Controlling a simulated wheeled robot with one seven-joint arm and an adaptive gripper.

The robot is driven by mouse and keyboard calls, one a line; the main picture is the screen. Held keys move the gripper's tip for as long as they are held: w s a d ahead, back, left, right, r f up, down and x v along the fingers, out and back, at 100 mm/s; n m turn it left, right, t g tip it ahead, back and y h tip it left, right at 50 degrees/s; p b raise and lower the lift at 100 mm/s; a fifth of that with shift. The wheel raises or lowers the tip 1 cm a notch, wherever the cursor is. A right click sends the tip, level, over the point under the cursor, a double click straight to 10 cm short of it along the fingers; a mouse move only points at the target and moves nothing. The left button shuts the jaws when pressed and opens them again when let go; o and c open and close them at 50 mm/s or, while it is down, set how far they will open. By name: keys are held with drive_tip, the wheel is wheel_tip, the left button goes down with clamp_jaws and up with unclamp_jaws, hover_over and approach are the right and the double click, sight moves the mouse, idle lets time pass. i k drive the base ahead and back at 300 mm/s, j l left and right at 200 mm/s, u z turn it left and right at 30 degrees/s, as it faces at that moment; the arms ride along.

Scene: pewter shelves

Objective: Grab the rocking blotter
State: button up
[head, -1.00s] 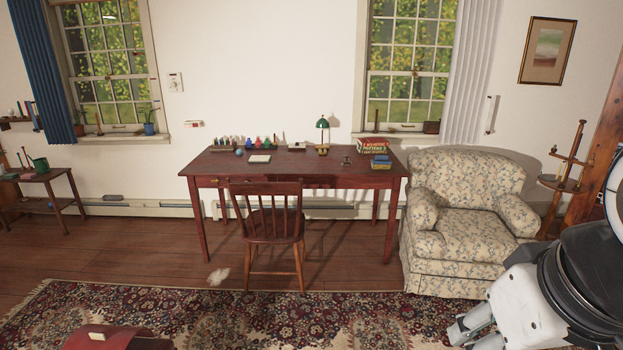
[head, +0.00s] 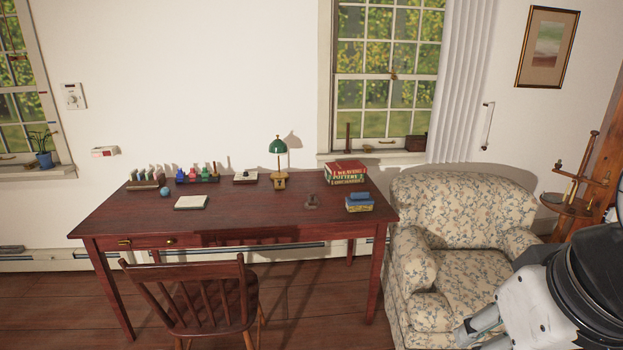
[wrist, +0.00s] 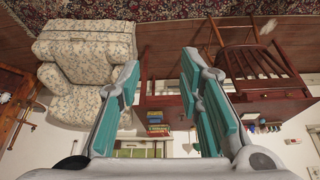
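A small dark brown object with a knob on top (head: 311,202), which looks like the rocking blotter, sits on the right half of the red-brown desk (head: 250,212), left of a blue and yellow box. It is small and its details are hard to tell. I cannot make it out in the wrist view. My gripper (wrist: 160,66) is open and empty, its two teal-padded fingers wide apart. In the head view it is at the lower right, in front of the armchair, well away from the desk.
A wooden chair (head: 205,305) stands at the desk's front left. A floral armchair (head: 455,225) stands right of the desk. On the desk are books (head: 345,172), a blue and yellow box (head: 359,203), a green lamp (head: 278,148), a notepad (head: 191,203) and ink bottles (head: 195,176).

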sight(313, 201)
drive_tip(key=i+l, duration=0.1)
drive_tip(key=i, duration=1.1)
drive_tip(key=i+l+u, duration=0.1)
drive_tip(key=i, duration=0.45)
drive_tip(key=i+l+u, duration=0.25)
drive_tip(key=i, duration=0.15)
drive_tip(key=i+l+u, duration=0.25)
drive_tip(key=i, duration=0.15)
drive_tip(key=j, duration=0.1)
